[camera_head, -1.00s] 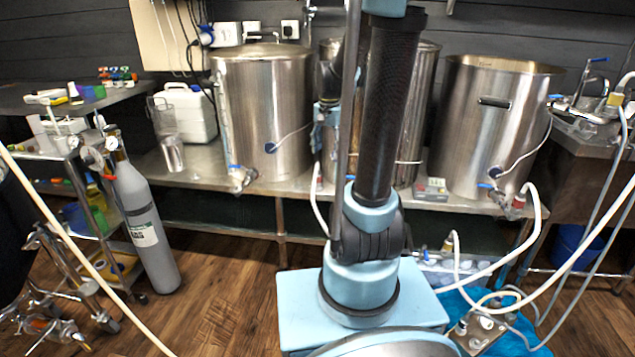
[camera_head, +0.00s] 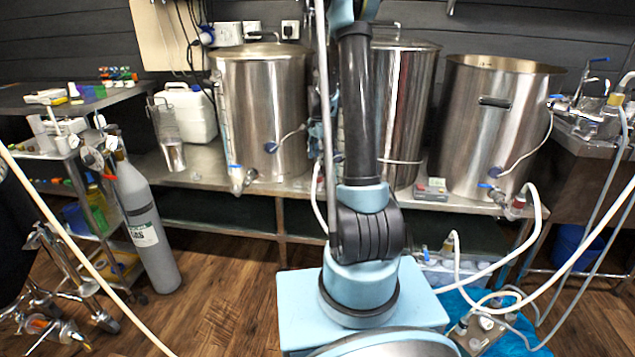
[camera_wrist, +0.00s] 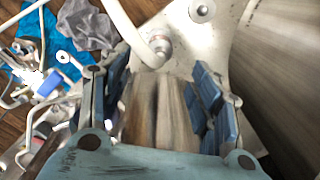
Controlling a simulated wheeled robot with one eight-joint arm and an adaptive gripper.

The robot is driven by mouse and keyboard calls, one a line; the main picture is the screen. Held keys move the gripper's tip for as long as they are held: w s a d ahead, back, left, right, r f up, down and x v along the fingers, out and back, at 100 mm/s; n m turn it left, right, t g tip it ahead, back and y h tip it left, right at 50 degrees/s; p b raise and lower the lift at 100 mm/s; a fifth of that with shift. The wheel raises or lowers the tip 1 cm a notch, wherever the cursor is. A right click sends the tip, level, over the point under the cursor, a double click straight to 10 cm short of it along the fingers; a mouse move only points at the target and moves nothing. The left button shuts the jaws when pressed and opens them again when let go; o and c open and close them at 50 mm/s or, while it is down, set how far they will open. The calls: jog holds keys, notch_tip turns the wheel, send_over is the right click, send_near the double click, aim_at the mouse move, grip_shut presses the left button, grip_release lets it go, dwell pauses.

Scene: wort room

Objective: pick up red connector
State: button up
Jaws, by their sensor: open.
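My gripper (camera_wrist: 155,95) shows in the wrist view with its blue-padded fingers spread apart and nothing held between them. A pale connector with a faint reddish ring (camera_wrist: 160,48) on a white hose lies just beyond the gap between the fingers, untouched. I cannot tell for sure whether it is the red connector. In the head view, a red connector (camera_head: 519,201) sits at the valve of the right steel kettle, by a white hose. My arm stands in front of the middle kettle, and my gripper cannot be made out there.
Steel kettles (camera_head: 497,125) stand on a metal bench. A grey gas cylinder (camera_head: 150,230) stands at left beside a laden cart. White hoses (camera_head: 535,235) loop at the right. The wrist view shows a blue cloth and fittings (camera_wrist: 45,85) at left. Open wooden floor lies at front left.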

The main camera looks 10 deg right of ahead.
aim_at(318, 174)
jog(key=shift+f, duration=6.05)
jog(key=c, duration=1.3)
